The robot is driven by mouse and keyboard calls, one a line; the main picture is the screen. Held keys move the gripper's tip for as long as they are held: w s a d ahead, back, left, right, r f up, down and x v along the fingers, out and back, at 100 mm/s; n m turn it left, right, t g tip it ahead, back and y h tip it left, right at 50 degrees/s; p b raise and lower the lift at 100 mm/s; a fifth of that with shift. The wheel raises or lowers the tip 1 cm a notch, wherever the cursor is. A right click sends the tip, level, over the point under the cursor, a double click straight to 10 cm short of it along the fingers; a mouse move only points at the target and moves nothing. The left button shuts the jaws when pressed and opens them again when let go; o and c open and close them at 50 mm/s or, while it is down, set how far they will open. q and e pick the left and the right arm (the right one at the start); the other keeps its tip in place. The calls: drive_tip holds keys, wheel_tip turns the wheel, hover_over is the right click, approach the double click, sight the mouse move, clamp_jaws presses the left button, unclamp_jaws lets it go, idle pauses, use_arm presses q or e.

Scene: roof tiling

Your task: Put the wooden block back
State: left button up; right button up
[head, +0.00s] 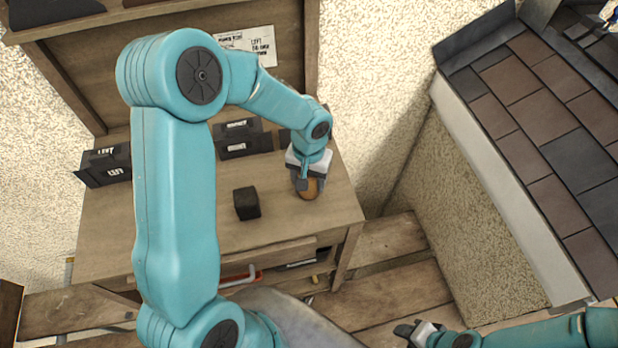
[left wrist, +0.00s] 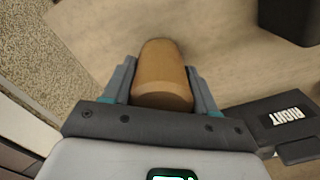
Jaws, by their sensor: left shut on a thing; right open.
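The wooden block (head: 310,188) is a rounded orange-brown piece over the right part of the wooden workbench (head: 275,226). My left gripper (head: 308,184) points down and is shut on it. In the left wrist view the block (left wrist: 162,72) sits between the two fingers of the left gripper (left wrist: 161,85). I cannot tell whether its underside touches the bench top. My right gripper (head: 412,331) is open and empty at the bottom of the head view, low over the planks, away from the bench.
A black cube (head: 246,204) stands mid-bench, left of the block. Black labelled holders (head: 243,138) line the back; one marked RIGHT (left wrist: 290,117) is close to the left gripper. A tiled roof (head: 545,110) rises at right. An open drawer (head: 270,258) juts from the bench front.

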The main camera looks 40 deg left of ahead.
use_arm(q)
drive_tip(key=shift+f, duration=0.3)
drive_tip(key=shift+f, duration=0.2)
drive_tip(key=o, duration=1.1)
drive_tip(key=shift+c, duration=0.2)
drive_tip(key=shift+r, duration=0.1)
wheel_tip(320, 180, up, 12)
drive_tip(key=shift+r, duration=0.15)
drive_tip(key=shift+s, duration=0.1)
